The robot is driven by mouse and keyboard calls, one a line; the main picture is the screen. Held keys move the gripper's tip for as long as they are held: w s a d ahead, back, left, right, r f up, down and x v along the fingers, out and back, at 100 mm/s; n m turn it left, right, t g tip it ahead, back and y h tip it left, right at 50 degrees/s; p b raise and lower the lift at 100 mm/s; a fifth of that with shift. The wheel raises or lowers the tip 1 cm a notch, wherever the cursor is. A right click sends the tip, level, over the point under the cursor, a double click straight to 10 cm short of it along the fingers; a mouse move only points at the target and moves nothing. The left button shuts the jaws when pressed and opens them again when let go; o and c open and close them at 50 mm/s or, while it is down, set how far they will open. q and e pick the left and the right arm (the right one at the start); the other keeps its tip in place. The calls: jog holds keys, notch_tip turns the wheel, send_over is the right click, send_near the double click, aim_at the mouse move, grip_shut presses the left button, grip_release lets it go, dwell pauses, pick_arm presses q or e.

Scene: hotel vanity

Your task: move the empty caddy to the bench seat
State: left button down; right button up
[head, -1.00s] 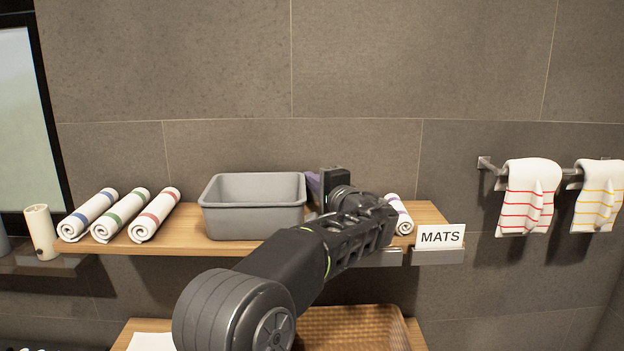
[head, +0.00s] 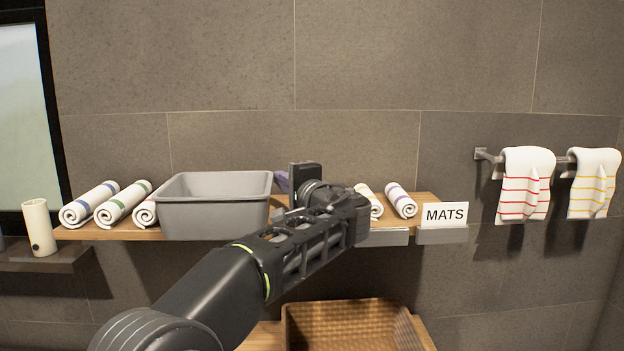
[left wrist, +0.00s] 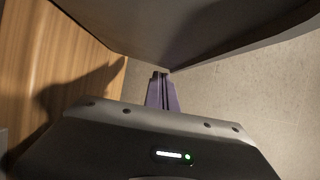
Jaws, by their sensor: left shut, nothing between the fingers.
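The grey caddy (head: 215,217) is an open, empty-looking bin on the wooden shelf (head: 425,206), its base at the shelf's front edge. It covers part of a rolled towel on its left. My left gripper (head: 281,181) is at the caddy's right side, its purple fingers partly hidden behind my wrist. In the left wrist view the fingers (left wrist: 160,78) are shut together with nothing between them, close against or touching the caddy wall (left wrist: 200,38); I cannot tell which. My right gripper is not in view. No bench seat can be clearly made out.
Rolled towels (head: 124,204) lie left of the caddy, and more (head: 400,200) lie right. A MATS sign (head: 445,215) stands at the shelf's right end. Below, a wicker basket (head: 350,313) sits on a wooden surface (head: 262,337). Striped towels (head: 525,185) hang at right.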

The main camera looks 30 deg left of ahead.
pick_arm(q)
jog(key=shift+w+r, duration=0.1)
jog(key=shift+w, duration=0.4)
notch_tip(320, 180, up, 10)
jog(key=p, duration=0.1)
jog(key=s+a+b, duration=0.2)
jog(key=s+b, duration=0.5)
jog(key=s, duration=1.3)
jog(key=shift+s+a, duration=0.3)
jog(key=shift+s, duration=0.05)
jog(key=c, duration=2.2)
grip_release()
